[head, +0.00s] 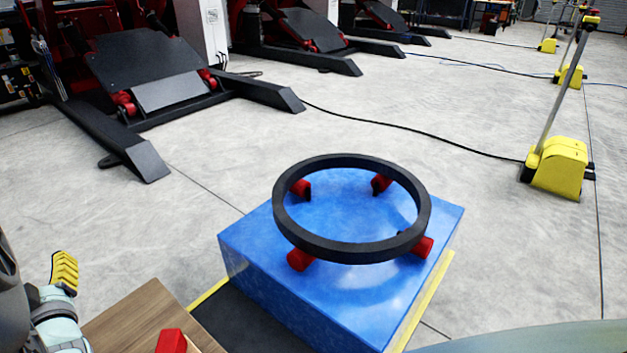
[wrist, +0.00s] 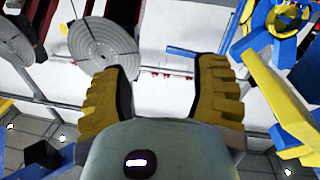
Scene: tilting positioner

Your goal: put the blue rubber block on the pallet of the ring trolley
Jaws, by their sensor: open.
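A large blue box-shaped body (head: 330,290) stands in front of me in the head view. A black ring (head: 290,226) sits above its top on several red rollers (head: 300,259); this looks like the ring trolley. I cannot make out a separate blue rubber block or a distinct pallet. My gripper (head: 64,272) is at the lower left of the head view, left of the blue body and apart from it. In the wrist view my gripper (wrist: 162,70) has its yellow ridged fingers spread, with nothing between them.
A wooden surface (head: 135,318) with a red block (head: 171,341) is at the bottom left. A dark, yellow-edged base (head: 245,325) lies by the blue body. Black lift machines (head: 150,70) stand behind left, a yellow post base (head: 558,168) at right. Open concrete floor and a cable lie between.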

